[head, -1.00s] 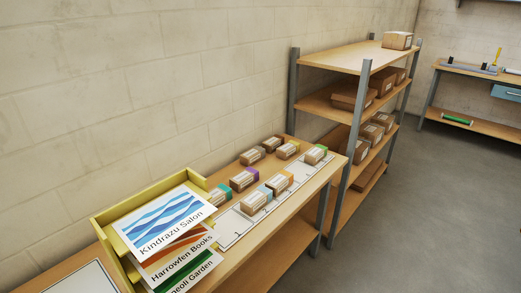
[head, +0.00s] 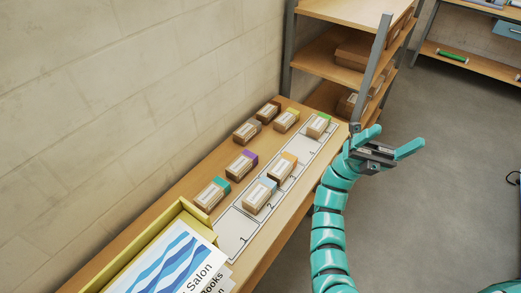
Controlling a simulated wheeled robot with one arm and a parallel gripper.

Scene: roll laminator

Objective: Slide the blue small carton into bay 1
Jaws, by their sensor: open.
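The blue small carton (head: 257,197), brown with a white label and a light blue end, lies on the numbered strip next to the mark 2. Bay 1 (head: 237,229), the white outlined space marked 1 at the near end of the strip, looks empty. My gripper (head: 392,139) is open and empty in the head view. It is raised at the right, beyond the table's front edge and well apart from the blue carton. My teal arm curves up from the bottom.
An orange-ended carton (head: 283,167) and a green-ended carton (head: 319,125) also lie on the strip. Teal-ended (head: 211,195), purple-ended (head: 241,164) and several other cartons stand behind it. A yellow tray (head: 190,215) with printed sheets borders bay 1. A shelf rack (head: 384,45) stands beyond.

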